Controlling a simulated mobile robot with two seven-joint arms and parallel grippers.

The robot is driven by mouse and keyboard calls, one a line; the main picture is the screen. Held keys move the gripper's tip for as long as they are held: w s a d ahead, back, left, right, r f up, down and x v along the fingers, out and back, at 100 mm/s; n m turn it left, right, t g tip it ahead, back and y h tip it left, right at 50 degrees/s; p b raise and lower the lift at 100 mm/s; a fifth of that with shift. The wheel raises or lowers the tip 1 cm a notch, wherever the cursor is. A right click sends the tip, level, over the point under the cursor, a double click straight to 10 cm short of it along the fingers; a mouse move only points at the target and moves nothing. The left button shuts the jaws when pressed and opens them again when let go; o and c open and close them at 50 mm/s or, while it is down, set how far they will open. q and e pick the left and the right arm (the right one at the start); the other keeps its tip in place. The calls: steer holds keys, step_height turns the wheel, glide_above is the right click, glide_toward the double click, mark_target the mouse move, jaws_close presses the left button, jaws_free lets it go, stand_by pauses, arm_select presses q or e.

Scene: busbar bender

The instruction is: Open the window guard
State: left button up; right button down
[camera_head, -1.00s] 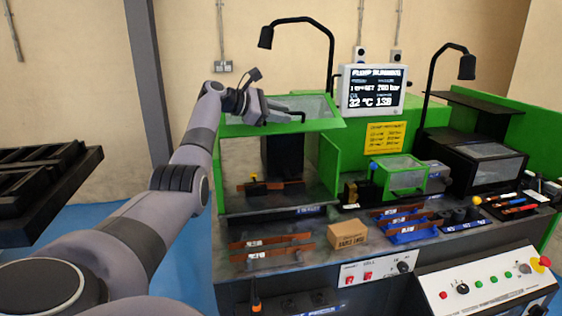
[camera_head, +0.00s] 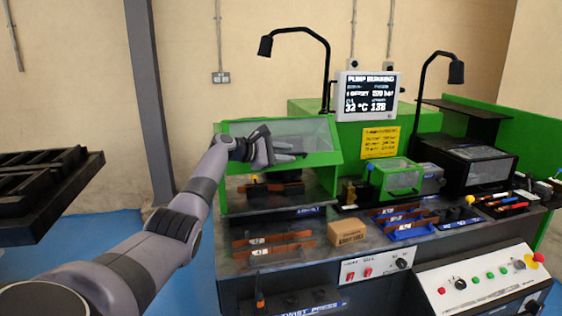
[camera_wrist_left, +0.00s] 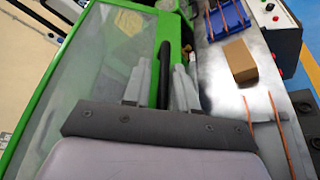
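The window guard (camera_head: 305,133) is a clear pane in a green frame over the left bay of the bench. It slopes forward, partly raised, with the bay showing below its lower edge. Its black handle (camera_head: 290,154) is on the front side; it also shows in the left wrist view (camera_wrist_left: 164,72). My left gripper (camera_head: 272,153) is at the handle. In the left wrist view, my left gripper's fingers (camera_wrist_left: 160,88) stand apart on either side of the handle, with a gap visible on the left side. My right gripper is not in view.
Copper bars (camera_head: 272,243) and a cardboard box (camera_head: 346,232) lie on the bench front. A smaller green guard (camera_head: 400,177) stands to the right. A monitor (camera_head: 367,96) and a lamp (camera_head: 298,33) rise behind. A black rack (camera_head: 45,190) is at far left.

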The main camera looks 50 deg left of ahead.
arm_select(q)
steer(key=shift+f, duration=0.35)
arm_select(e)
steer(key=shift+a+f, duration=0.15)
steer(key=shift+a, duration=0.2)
arm_select(q)
steer(key=shift+s+r, duration=0.1)
steer(key=shift+s+a+r+p, duration=0.25)
steer(key=shift+s+p, duration=0.1)
steer(key=shift+s, duration=0.2)
steer(key=shift+s+a+r+p, duration=0.2)
steer(key=shift+s+r+p, duration=0.1)
steer(key=shift+s, duration=0.25)
steer(key=v, duration=0.1)
steer(key=p+v, duration=0.1)
steer(key=v, duration=0.3)
steer(key=shift+a+r, duration=0.15)
steer(key=shift+a, duration=0.25)
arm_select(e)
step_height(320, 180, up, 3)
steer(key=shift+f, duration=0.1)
arm_select(q)
steer(key=shift+p, duration=0.55)
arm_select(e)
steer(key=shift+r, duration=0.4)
